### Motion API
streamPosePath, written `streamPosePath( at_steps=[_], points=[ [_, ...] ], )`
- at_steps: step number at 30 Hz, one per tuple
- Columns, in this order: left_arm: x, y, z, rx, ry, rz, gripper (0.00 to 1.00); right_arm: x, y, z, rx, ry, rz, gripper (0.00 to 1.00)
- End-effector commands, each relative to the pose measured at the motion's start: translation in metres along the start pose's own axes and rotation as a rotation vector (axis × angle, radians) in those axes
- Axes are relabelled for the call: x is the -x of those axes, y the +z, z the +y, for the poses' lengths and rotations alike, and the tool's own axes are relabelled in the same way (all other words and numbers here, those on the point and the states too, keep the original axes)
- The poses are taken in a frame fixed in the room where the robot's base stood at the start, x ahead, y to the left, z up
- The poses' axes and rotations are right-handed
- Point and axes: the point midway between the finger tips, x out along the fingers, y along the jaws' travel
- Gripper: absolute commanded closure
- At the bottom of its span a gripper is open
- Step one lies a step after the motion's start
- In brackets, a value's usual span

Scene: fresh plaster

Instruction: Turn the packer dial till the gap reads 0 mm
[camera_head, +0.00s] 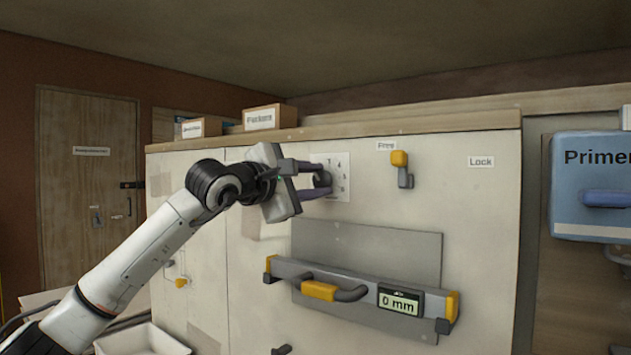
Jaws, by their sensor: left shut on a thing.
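The packer dial (323,179) is a dark knob on a white numbered plate (343,161) on the pale wall panel. My left gripper (318,179) comes in from the left and is shut on the dial, with one finger above it and one below. The fingers and the gripper body hide part of the dial and its plate, so I cannot tell where it points. Below, the gap readout (400,300) on a grey bar (358,288) shows "0 mm". My right gripper does not show clearly; a small dark tip shows at the bottom edge.
A yellow-tipped lever (400,163) under a "Free" label sits right of the dial, with a "Lock" label (481,161) farther right. The bar's handle (320,290) juts out below. A blue Primer container (592,185) is at far right. A white tray (140,340) lies at lower left.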

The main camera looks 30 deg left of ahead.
Motion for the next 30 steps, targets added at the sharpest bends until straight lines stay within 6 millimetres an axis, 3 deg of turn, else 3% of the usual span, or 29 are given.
streamPosePath(
  at_steps=[3, 4, 7, 19, 30],
  points=[
    [0.0, 0.0, -0.001, 0.001, -0.001, -0.001, 0.91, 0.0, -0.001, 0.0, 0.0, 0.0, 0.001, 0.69],
    [0.0, 0.0, -0.001, 0.001, -0.001, -0.001, 0.63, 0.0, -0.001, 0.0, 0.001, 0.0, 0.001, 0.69],
    [0.0, 0.0, -0.001, 0.001, -0.001, -0.001, 0.5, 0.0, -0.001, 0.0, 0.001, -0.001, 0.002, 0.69],
    [0.01, -0.001, -0.001, 0.0, 0.0, 0.001, 0.5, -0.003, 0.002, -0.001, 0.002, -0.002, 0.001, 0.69],
    [0.079, -0.002, -0.003, -0.001, 0.001, 0.001, 0.5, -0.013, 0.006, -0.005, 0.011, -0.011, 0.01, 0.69]
  ],
)
